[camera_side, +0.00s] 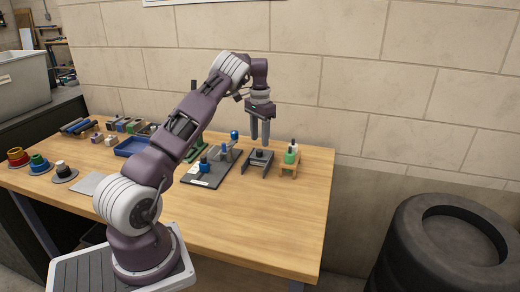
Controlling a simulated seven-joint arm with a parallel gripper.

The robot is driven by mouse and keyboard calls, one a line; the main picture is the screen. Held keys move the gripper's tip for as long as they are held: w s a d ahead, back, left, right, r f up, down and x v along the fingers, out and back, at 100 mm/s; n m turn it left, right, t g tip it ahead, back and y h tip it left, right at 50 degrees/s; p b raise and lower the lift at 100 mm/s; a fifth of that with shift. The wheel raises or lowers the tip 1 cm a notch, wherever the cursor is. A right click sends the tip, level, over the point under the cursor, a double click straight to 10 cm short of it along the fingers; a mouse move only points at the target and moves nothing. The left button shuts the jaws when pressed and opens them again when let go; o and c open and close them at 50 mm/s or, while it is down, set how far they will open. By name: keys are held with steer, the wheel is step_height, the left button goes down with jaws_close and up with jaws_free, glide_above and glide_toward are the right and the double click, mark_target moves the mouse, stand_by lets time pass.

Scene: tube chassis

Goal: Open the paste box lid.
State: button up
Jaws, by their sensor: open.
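My gripper (260,140) points straight down over the right part of the wooden table, with its two fingers apart and nothing seen between them. Below it stands a dark grey holder (257,165) with a small dark block in it; the fingertips look a little above or behind it. I cannot tell for sure which thing is the paste box, and no lid can be made out at this size. A small green container (291,157) with a dark and white top stands upright on a wooden stand (289,169) to the right of the gripper.
A dark board (222,172) with blue-topped parts lies left of the holder. A blue tray (130,147), partly behind my arm, and several small blocks are at the back left. Colored spools (39,163) stand at the left. The front right of the table (270,225) is clear.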

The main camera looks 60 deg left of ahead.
mark_target(260, 150)
step_height(260, 150, down, 5)
steer(key=shift+f, duration=0.1)
steer(key=shift+c, duration=0.4)
jaws_close()
